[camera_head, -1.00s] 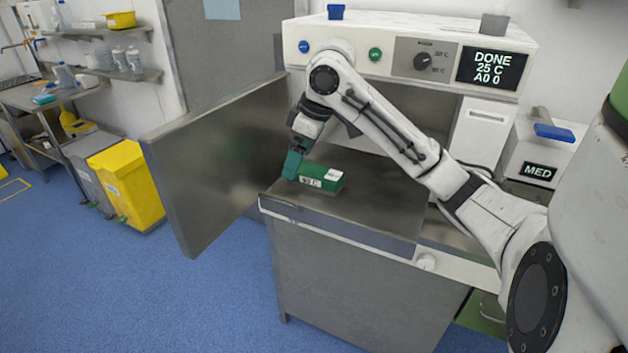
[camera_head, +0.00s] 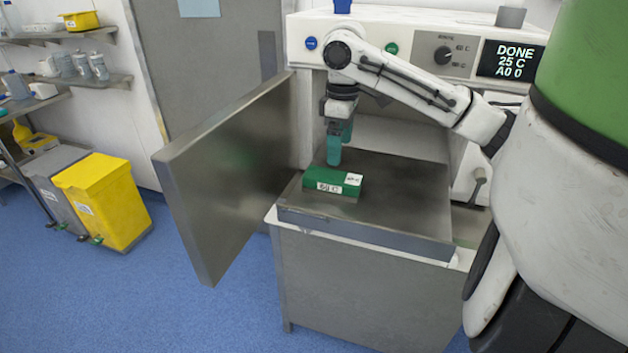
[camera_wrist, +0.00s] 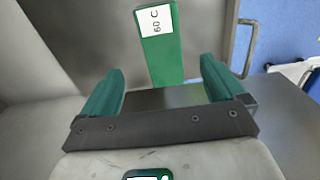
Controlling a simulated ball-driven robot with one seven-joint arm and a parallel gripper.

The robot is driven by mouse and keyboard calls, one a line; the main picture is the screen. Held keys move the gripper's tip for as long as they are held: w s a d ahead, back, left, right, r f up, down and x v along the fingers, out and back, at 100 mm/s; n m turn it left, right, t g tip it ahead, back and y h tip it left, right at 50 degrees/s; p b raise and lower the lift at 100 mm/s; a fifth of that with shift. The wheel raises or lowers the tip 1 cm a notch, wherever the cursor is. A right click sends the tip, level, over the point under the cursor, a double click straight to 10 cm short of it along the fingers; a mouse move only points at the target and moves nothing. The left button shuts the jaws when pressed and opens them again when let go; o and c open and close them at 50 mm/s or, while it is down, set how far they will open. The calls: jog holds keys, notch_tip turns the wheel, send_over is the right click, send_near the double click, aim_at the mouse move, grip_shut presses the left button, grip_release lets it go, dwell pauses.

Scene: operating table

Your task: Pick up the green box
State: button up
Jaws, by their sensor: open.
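The green box (camera_head: 333,182) lies on the metal tray (camera_head: 400,225) in front of the machine, with a white label reading 60 C on its front and a smaller label on top. In the wrist view the green box (camera_wrist: 160,55) stands ahead, between the lines of the two teal fingers. My gripper (camera_head: 338,160) is pointed downward just behind and above the box, seemingly apart from it. In the wrist view my gripper (camera_wrist: 160,85) is open with nothing between its fingers.
An open metal door (camera_head: 230,170) stands left of the tray. The machine (camera_head: 410,40) with a knob and a DONE display rises behind. A yellow bin (camera_head: 105,200) and grey bin (camera_head: 62,180) stand far left. The tray's right part is clear.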

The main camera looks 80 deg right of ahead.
aim_at(333, 176)
jog(key=shift+w+f, duration=0.15)
jog(key=shift+f, duration=0.1)
jog(key=f, duration=0.6)
jog(key=w+f+p, duration=0.1)
jog(key=f, duration=0.3)
jog(key=shift+f, duration=0.1)
jog(key=shift+c, duration=0.3)
jog(key=c, duration=1.2)
